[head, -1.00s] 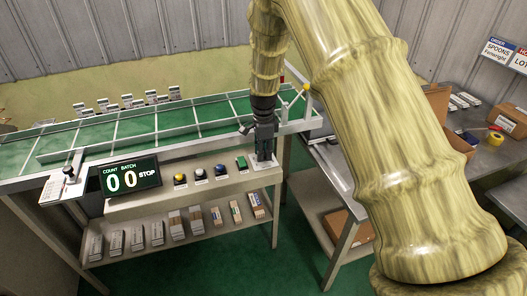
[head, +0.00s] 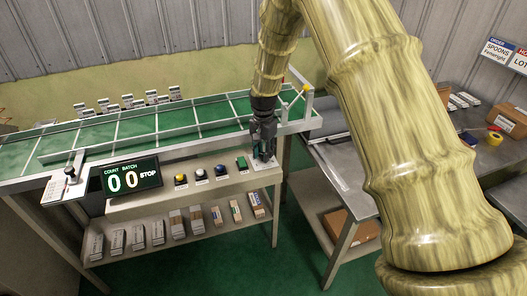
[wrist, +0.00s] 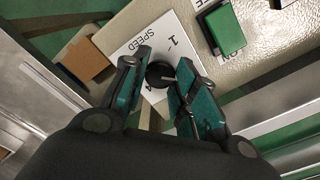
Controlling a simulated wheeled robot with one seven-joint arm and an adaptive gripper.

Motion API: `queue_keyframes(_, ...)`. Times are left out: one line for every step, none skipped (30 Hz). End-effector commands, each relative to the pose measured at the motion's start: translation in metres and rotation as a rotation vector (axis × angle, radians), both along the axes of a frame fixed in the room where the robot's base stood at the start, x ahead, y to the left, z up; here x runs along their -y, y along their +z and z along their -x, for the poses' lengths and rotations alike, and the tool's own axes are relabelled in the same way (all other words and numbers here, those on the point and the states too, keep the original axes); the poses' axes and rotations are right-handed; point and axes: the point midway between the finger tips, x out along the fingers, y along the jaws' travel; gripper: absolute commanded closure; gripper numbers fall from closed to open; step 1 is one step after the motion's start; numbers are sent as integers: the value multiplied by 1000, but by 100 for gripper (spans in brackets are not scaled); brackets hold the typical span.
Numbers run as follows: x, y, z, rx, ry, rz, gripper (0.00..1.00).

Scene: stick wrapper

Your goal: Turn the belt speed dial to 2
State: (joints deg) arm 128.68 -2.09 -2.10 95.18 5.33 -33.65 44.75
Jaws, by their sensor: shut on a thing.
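The belt speed dial (wrist: 158,74) is a small black round knob with a light pointer line, on a white plate (wrist: 131,46) marked "SPEED" and "1" in the wrist view. Another numeral beside the knob, perhaps a 4, is partly hidden by a finger. My gripper (wrist: 160,82) is shut on the dial, with one teal-padded finger on each side. The pointer line runs toward the right finger; I cannot tell which number it marks. In the head view my gripper (head: 264,152) points down at the panel's right end and hides the dial.
A green button (wrist: 225,30) sits close beside the dial. Blue, white-labelled and yellow buttons (head: 181,179) line the panel to the left, with a display (head: 131,179) reading "0 0 STOP". The green conveyor (head: 140,128) runs behind. Several small boxes stand on the shelf below.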

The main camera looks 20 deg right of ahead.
Motion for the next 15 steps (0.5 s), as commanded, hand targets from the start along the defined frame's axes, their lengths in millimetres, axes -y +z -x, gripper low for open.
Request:
queue_keyframes(0,1,-1,2,31,-1,96)
queue_keyframes(0,1,-1,2,52,-1,96)
queue_keyframes(1,1,-1,2,76,-1,96)
queue_keyframes(1,1,-1,2,94,-1,96)
queue_keyframes(1,1,-1,1,110,0,96)
queue_keyframes(1,1,-1,2,131,1,96)
queue_keyframes(1,1,-1,2,144,1,96)
queue_keyframes(1,1,-1,2,156,1,96)
queue_keyframes(1,1,-1,2,172,1,96)
queue_keyframes(1,1,-1,2,181,1,96)
queue_keyframes(1,1,-1,2,190,1,96)
queue_keyframes(1,1,-1,2,201,1,96)
queue_keyframes(1,1,-1,2,208,1,96)
queue_keyframes(1,1,-1,2,213,1,96)
queue_keyframes(1,1,-1,2,220,1,96)
